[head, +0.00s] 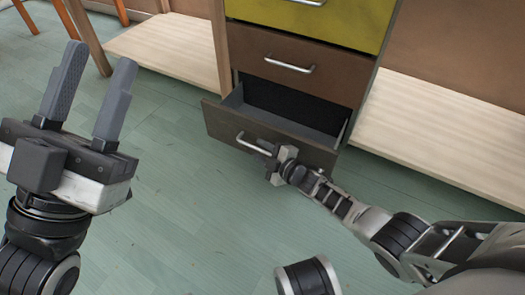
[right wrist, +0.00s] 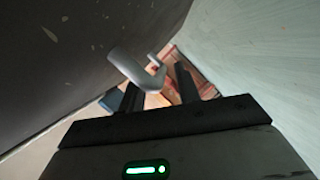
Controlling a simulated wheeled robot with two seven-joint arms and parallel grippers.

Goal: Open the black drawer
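The black drawer (head: 270,135) is the lowest in the cabinet. In the head view it stands partly pulled out, its dark, empty-looking inside showing behind the dark front. Its silver bar handle (head: 240,139) is on that front; the handle also shows in the right wrist view (right wrist: 128,68). My right gripper (head: 266,150) is at the right end of the handle. In the right wrist view its fingers are apart, with the handle's end at or between their tips; contact is unclear. My left gripper (head: 100,55) is open and empty, away from the cabinet at the left.
Above are a closed brown drawer (head: 290,65) and a closed yellow drawer (head: 320,22). Pale wooden boards (head: 450,130) lie low on both sides of the cabinet. Orange chair legs (head: 95,38) stand at the upper left. The green floor (head: 180,200) before the drawer is clear.

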